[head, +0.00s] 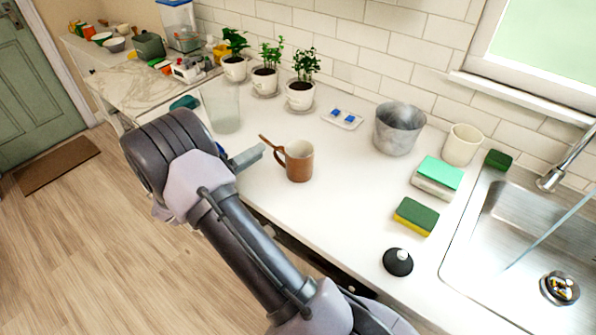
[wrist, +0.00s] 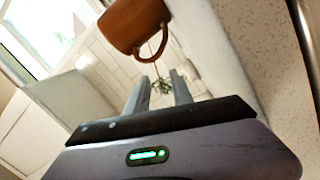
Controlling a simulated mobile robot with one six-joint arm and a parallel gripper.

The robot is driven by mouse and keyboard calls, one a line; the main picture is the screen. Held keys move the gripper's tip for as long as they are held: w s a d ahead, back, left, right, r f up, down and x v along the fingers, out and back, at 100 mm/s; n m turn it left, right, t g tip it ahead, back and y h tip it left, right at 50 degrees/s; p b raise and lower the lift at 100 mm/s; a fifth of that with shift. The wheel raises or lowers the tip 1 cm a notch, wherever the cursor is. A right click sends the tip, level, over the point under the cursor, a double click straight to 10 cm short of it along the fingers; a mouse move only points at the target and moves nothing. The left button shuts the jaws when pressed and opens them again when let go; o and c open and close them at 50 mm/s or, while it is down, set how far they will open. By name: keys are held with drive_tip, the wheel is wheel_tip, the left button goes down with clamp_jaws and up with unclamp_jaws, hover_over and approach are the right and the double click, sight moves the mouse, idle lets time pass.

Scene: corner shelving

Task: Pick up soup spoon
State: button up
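A brown mug (head: 299,161) stands upright on the white counter, its handle toward my gripper. A thin brown stick, which looks like the handle of the soup spoon (head: 266,142), slants up and left beside the mug handle. Its other end is hidden, and I cannot tell whether it lies in or behind the mug. My gripper (head: 256,153) is just left of the mug and close to the stick. In the wrist view my gripper (wrist: 160,78) has its two fingers apart with nothing clearly held; the mug (wrist: 134,24) is above them. The spoon is not clear there.
Potted plants (head: 267,80) and a clear glass (head: 221,108) stand behind my gripper. A metal pot (head: 398,129), a sponge (head: 416,216), a black round item (head: 397,262) and the sink (head: 520,240) are to the right.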

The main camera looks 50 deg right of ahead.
sight(270, 144)
drive_tip(key=d, duration=0.2)
drive_tip(key=d+b, duration=0.2)
drive_tip(key=d, duration=0.1)
drive_tip(key=shift+s+d+r, duration=0.2)
drive_tip(key=shift+s+d, duration=0.05)
drive_tip(key=shift+d, duration=0.1)
drive_tip(key=shift+a, duration=0.1)
clamp_jaws()
idle(0.8)
